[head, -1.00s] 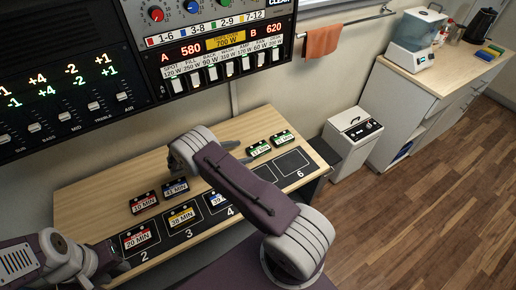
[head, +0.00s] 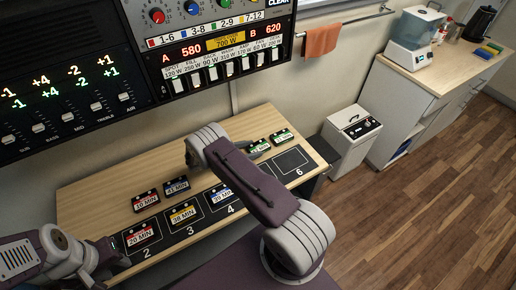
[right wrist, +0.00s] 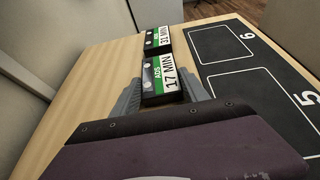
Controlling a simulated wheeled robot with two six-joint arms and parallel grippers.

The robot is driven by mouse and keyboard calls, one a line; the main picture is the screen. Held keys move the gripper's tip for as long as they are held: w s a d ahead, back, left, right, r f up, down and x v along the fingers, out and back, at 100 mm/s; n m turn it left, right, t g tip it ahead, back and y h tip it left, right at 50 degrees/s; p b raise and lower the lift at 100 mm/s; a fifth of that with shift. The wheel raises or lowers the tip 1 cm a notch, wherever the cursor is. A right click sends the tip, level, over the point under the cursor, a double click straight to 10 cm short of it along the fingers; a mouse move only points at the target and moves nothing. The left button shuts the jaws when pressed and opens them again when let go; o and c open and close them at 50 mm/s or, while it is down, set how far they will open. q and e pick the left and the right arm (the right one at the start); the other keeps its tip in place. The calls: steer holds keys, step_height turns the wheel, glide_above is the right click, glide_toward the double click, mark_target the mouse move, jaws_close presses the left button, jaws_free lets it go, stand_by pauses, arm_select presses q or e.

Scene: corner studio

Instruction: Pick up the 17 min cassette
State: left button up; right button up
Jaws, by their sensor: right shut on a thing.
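The 17 min cassette (right wrist: 168,78) is black with a green and white label. In the right wrist view it sits between the two grey fingers of my right gripper (right wrist: 166,89), which is shut on it. It appears at or just above the wooden desk top; I cannot tell if it is lifted. In the head view this cassette (head: 259,146) is partly covered by my right arm and gripper. My left gripper (head: 108,251) is at the lower left, beside the 20 min cassette (head: 140,236); its jaw opening is unclear.
Another green-labelled cassette (right wrist: 157,38) lies right behind the held one. Red and blue cassettes (head: 146,199) (head: 176,186) lie on the desk's left. The black numbered strip (right wrist: 250,83) has empty outlines at 5 and 6. A control panel (head: 220,45) rises behind the desk.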

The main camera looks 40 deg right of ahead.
steer(key=shift+r, duration=0.4)
steer(key=r, duration=0.2)
steer(key=s+r, duration=0.1)
steer(key=r, duration=0.1)
steer(key=shift+s+d+r, duration=0.1)
steer(key=shift+d+r, duration=0.05)
steer(key=s+d+r, duration=0.2)
steer(key=s+r, duration=0.4)
steer(key=s, duration=0.4)
